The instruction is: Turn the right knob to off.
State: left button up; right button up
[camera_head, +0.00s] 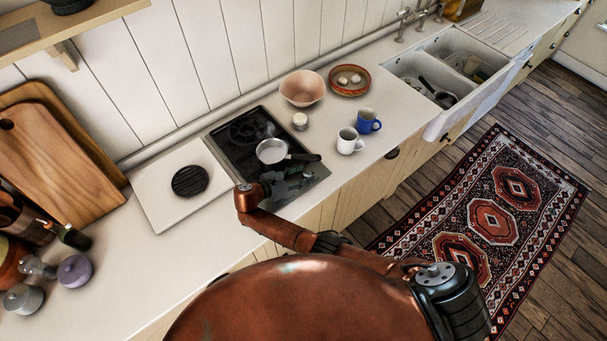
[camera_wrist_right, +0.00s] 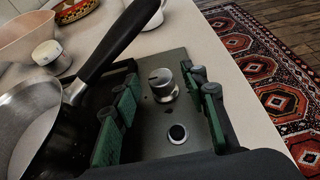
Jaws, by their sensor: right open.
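The right knob (camera_wrist_right: 162,84) is a silver knob on the dark hob's (camera_wrist_right: 145,145) panel; its pointer angle is hard to read. My right gripper (camera_wrist_right: 163,108) is open, its green-padded fingers on either side of the knob, with gaps visible and no clear contact. A second knob (camera_wrist_right: 177,134) sits nearer the wrist camera, also between the finger lines. In the head view my right gripper (camera_head: 291,183) is over the hob's front right part and hides the knobs. My left gripper is not in view.
A saucepan (camera_head: 271,150) stands on the hob (camera_head: 226,142), its black handle (camera_wrist_right: 117,42) close to my left-hand finger in the wrist view. A white mug (camera_head: 347,142), a blue mug (camera_head: 367,122), a small pot (camera_head: 300,121) and a pink bowl (camera_head: 302,90) stand to the right.

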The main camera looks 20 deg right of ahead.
jog(key=v, duration=0.7)
dwell(0.4)
